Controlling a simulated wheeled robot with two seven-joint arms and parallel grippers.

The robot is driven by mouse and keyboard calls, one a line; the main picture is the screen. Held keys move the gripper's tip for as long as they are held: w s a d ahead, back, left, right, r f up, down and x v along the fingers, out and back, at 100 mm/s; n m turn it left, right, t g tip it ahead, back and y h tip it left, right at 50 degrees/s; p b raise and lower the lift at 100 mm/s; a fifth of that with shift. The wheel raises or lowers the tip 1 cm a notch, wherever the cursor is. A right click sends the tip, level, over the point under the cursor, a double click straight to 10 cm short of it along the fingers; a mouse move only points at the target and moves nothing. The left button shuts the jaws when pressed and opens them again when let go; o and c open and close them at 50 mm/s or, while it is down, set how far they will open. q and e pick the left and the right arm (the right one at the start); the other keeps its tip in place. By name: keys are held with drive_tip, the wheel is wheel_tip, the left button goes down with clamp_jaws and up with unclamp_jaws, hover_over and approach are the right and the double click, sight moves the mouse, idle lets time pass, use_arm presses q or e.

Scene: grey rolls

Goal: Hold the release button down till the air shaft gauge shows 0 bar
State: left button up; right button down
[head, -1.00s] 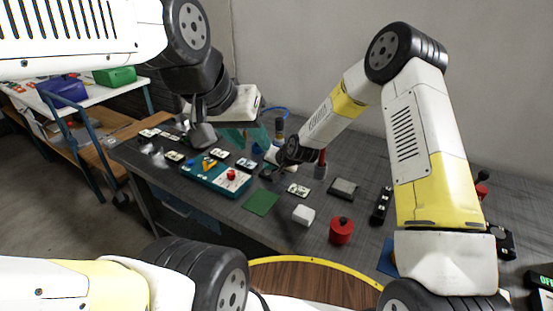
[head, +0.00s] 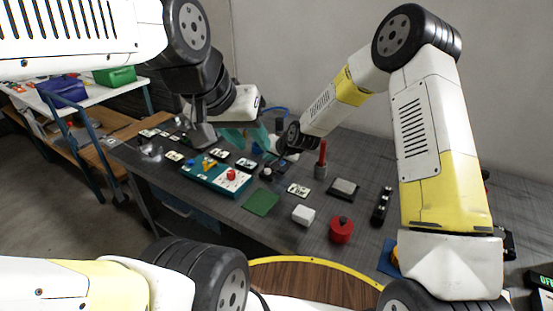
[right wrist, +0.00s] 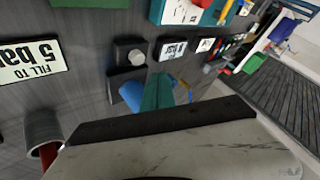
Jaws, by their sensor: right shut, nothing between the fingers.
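A small black block with a round grey button (right wrist: 137,57) shows in the right wrist view, and the block also shows in the head view (head: 265,173). My right gripper (right wrist: 158,78) is shut and empty, its teal fingertips beside the button block; I cannot tell their height over it. A card reading "FILL TO 5 bar" (right wrist: 31,62) lies near the button. I cannot pick out the gauge reading.
A blue cylinder (right wrist: 131,95) stands close to my right fingers. A grey holder (head: 321,171) with a red stick is to their right. A teal panel (head: 205,176) with a red knob, a white block (head: 303,215) and a red pot (head: 341,230) occupy the bench (head: 280,238).

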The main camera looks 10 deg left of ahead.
drive_tip(key=shift+r, duration=1.35)
drive_tip(key=shift+r, duration=0.1)
drive_tip(key=s+d+r+h, duration=0.1)
drive_tip(key=s+d+r, duration=0.3)
drive_tip(key=d+r, duration=0.3)
drive_tip(key=s+d+r+n+h, duration=0.1)
drive_tip(key=s+d+r, duration=0.3)
drive_tip(key=d+r, duration=0.2)
drive_tip(key=s+d+r+h, duration=0.1)
drive_tip(key=s+d+r, duration=0.3)
drive_tip(key=d+r, duration=0.3)
drive_tip(key=s+d+r, duration=0.2)
drive_tip(key=s+d, duration=0.4)
drive_tip(key=s, duration=0.4)
drive_tip(key=s+d+r+h, duration=0.1)
drive_tip(key=s+d+r, duration=0.1)
drive_tip(key=s+d, duration=0.4)
drive_tip(key=s, duration=0.4)
drive_tip(key=shift+s+d+m, duration=0.2)
drive_tip(key=shift+d+m, duration=0.05)
drive_tip(key=shift+m, duration=0.05)
